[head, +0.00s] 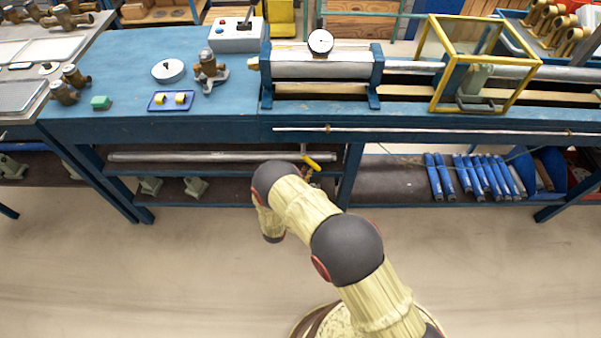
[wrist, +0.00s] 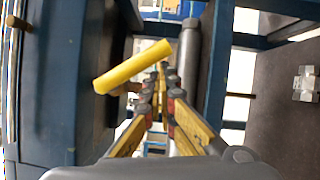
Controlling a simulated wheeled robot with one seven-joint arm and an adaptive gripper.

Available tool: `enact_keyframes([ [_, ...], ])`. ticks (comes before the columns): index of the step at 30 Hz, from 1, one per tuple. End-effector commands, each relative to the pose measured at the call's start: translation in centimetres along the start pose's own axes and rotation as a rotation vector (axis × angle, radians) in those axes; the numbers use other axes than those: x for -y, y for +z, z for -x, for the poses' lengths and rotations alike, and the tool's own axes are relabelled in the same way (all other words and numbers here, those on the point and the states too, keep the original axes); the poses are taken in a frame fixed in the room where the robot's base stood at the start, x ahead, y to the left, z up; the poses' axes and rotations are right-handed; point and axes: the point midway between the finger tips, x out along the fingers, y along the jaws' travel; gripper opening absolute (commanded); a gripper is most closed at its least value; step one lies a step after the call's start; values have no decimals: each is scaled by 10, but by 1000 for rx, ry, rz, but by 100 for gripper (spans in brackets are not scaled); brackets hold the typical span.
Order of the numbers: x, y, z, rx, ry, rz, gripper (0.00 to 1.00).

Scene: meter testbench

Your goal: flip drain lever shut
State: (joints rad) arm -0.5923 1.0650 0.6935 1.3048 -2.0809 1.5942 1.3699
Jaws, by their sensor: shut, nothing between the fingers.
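The drain lever has a yellow handle (head: 313,163), which sits under the bench's front edge, just above the lower shelf. In the wrist view the yellow handle (wrist: 133,67) lies slanted, with its right end higher, close to the fingertips and to their left. My gripper (wrist: 162,82) is shut and empty, its fingers pointing forward beside the handle. I cannot tell whether they touch it. In the head view my arm hides most of the gripper. The lever's pivot and the valve body are mostly hidden.
The blue bench (head: 190,128) runs across above, with a grey pipe (head: 200,156) below its top. A bench leg (head: 350,175) stands right of the lever. Blue bars (head: 470,175) lie on the lower shelf at right. The floor in front is clear.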

Motion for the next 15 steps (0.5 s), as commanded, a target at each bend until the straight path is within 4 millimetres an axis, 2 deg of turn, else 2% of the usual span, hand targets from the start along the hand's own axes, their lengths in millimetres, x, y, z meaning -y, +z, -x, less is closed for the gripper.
enact_keyframes([
  [9,-4,22,-10,3,0,-1,0],
  [15,-7,30,-14,1,0,-1,0],
])
